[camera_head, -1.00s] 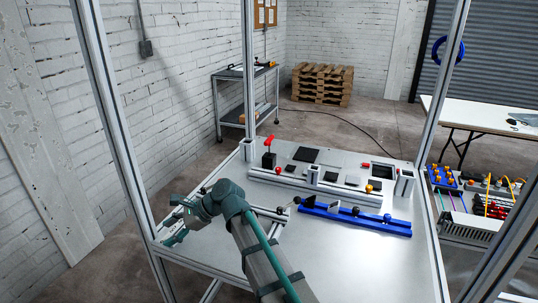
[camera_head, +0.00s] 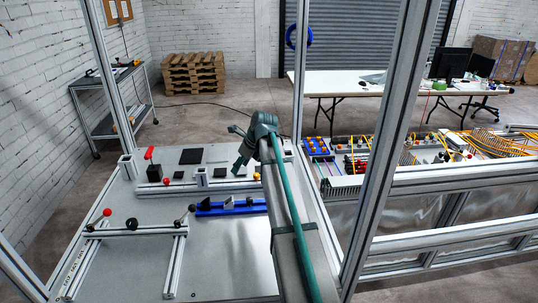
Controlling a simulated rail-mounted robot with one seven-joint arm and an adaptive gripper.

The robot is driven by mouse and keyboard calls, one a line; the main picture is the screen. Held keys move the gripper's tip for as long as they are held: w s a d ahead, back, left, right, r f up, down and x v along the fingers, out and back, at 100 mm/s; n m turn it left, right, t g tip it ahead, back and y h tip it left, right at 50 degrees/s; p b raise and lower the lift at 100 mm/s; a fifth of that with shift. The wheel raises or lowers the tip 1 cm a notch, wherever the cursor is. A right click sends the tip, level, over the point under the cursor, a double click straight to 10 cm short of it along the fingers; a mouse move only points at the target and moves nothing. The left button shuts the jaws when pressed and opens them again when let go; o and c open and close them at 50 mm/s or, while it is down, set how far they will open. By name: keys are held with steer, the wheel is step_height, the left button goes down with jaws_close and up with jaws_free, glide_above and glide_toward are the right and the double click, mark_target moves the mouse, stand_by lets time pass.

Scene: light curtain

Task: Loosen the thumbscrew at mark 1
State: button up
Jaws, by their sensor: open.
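My gripper (camera_head: 239,166) is open and empty at the end of my arm, above the far right part of the metal table (camera_head: 235,262). It hangs over or just behind the blue rail (camera_head: 232,208); the exact height cannot be told. Several small round knobs show that could be thumbscrews: a black one (camera_head: 132,223) and another black one (camera_head: 90,228) on the front left bar, and one (camera_head: 192,208) at the left end of the blue rail. No mark number is legible, so I cannot tell which is at mark 1. My arm hides the table's right side.
A red-handled lever (camera_head: 149,153) stands on a black block at the back left. Black plates (camera_head: 190,156) lie along the back. Aluminium frame posts (camera_head: 387,130) rise at the table's corners. The front middle of the table is bare.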

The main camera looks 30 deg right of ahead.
steer(key=m+h, duration=0.1)
steer(key=m, duration=0.1)
glide_toward(257, 174)
steer(key=p+x, duration=0.2)
steer(key=x, duration=0.8)
steer(key=shift+w+a+f+p, duration=0.1)
steer(key=shift+p, duration=0.3)
steer(key=shift+c, duration=0.3)
jaws_close()
